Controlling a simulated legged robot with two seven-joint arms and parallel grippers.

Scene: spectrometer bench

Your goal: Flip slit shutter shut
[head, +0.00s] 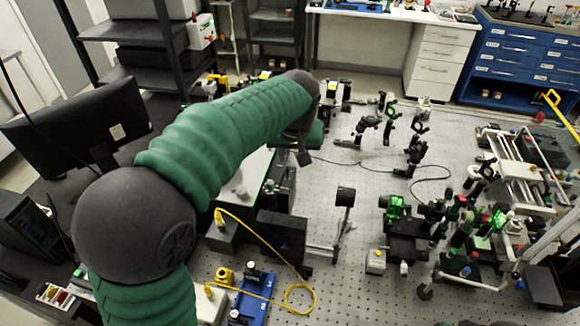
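My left arm (225,125) crosses the left half of the head view in green sleeving. Its dark wrist end is near the top middle. A small dark part of my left gripper (304,156) shows below the wrist, beside the pale-topped instrument box (257,172). Its fingers are too small and hidden to tell open from shut. My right gripper is not in view. I cannot make out the slit shutter for certain. A dark round-headed post mount (345,197) stands on a rail right of the box. My arm hides part of the box and the bench behind it.
The perforated optical bench (340,265) carries several black post mounts (368,128) and a crowded metal frame assembly (505,215) at right. A yellow cable (262,237) loops near the front. A black monitor (78,140) stands at left. Bare bench shows in the middle.

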